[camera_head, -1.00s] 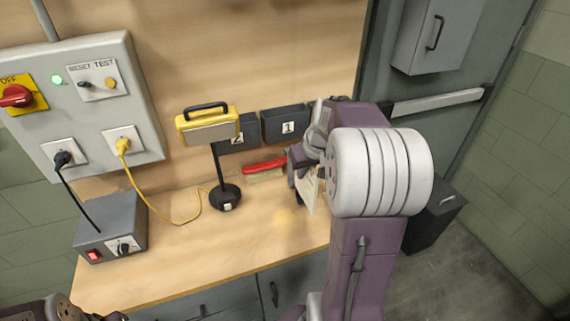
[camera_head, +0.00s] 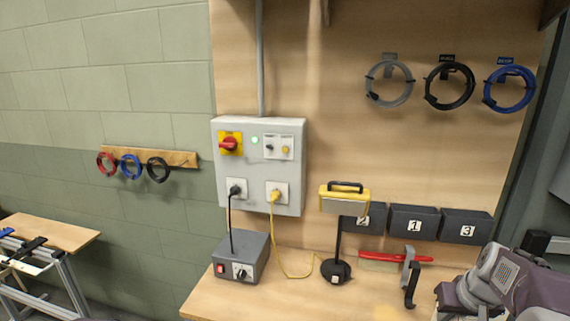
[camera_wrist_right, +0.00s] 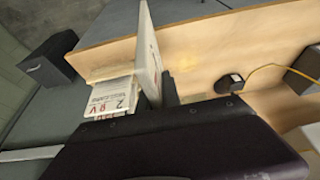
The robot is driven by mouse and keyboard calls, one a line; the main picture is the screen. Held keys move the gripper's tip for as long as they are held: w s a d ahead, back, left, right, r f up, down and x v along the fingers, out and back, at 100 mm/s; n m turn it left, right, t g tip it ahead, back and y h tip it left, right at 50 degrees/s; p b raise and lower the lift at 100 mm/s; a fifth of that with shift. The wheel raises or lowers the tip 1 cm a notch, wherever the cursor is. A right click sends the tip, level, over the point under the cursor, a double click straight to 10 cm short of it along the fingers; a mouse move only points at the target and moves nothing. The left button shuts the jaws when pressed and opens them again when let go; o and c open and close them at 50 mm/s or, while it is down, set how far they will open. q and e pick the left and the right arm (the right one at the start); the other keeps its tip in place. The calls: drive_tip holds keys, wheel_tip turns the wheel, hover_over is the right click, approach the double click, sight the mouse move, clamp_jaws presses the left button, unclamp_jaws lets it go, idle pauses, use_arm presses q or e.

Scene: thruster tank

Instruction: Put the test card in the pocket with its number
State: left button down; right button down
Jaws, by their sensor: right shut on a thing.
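Three dark wall pockets hang above the bench: pocket 2 (camera_head: 376,222), partly behind a yellow-framed device, pocket 1 (camera_head: 414,225) in the middle, and pocket 3 (camera_head: 467,230) at right. My right gripper (camera_head: 447,302) is low at the right of the head view, below pocket 3, its fingertips unclear. In the right wrist view it is shut on a white test card (camera_wrist_right: 149,48), seen nearly edge-on with its print unreadable. White card faces (camera_wrist_right: 115,95) reading "2" and "9 V" show beside it; whether they belong to the held card is unclear. My left gripper is out of view.
The yellow-framed device (camera_head: 345,200) stands on a black post on the bench (camera_head: 300,300). A grey power box (camera_head: 241,257) with cables stands at left.

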drive_tip(key=a+f+n, duration=0.1)
drive_tip(key=a+f, duration=0.4)
drive_tip(key=a, duration=0.4)
drive_tip(key=a+f+n+y, duration=0.1)
drive_tip(key=a+f, duration=0.5)
drive_tip(key=a, duration=0.4)
drive_tip(key=shift+s+f+n, duration=0.3)
drive_tip(key=shift+s, duration=0.1)
